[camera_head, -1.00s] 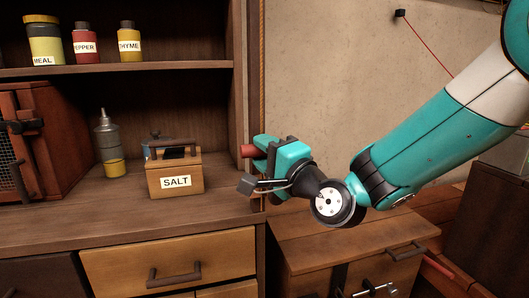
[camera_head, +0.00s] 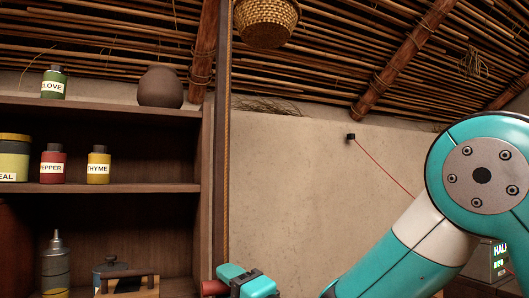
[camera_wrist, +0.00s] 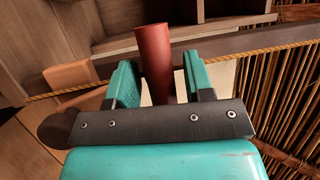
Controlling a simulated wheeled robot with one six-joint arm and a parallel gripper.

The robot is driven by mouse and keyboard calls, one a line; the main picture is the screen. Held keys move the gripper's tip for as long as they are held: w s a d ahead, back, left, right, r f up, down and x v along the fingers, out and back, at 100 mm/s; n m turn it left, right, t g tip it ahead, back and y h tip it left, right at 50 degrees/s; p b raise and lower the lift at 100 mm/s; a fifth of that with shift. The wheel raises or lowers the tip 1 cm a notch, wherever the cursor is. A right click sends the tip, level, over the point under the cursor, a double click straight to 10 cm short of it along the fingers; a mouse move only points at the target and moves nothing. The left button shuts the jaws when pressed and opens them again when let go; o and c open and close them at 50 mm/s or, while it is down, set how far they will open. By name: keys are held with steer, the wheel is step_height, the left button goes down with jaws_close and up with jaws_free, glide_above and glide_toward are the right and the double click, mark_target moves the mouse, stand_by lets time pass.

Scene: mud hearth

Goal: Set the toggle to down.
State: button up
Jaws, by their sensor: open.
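I cannot pick out a toggle for certain in these views. My gripper (camera_head: 226,284) shows at the bottom edge of the head view, beside the upright edge of the shelf, mostly cut off by the frame. In the wrist view my gripper (camera_wrist: 156,72) has its two teal fingers apart. A dark red cylinder (camera_wrist: 153,60) stands between them, with visible space on its left side. Its end (camera_head: 213,288) also shows in the head view. Whether the fingers touch it, and what it is fixed to, I cannot tell.
A wooden shelf (camera_head: 110,188) at left holds jars, a round pot (camera_head: 160,87) and a bottle (camera_head: 55,262). A rope (camera_wrist: 275,47) passes behind the red cylinder. A small black box (camera_head: 350,137) with a red line is on the wall. A lit display (camera_head: 500,255) is at right.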

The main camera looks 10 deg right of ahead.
step_height(320, 180, up, 30)
steer(key=p, duration=2.6)
steer(key=shift+r+p, duration=0.15)
steer(key=shift+p, duration=0.25)
steer(key=b+v, duration=0.6)
steer(key=v, duration=0.5)
steer(key=shift+f+b, duration=0.2)
steer(key=shift+b, duration=0.1)
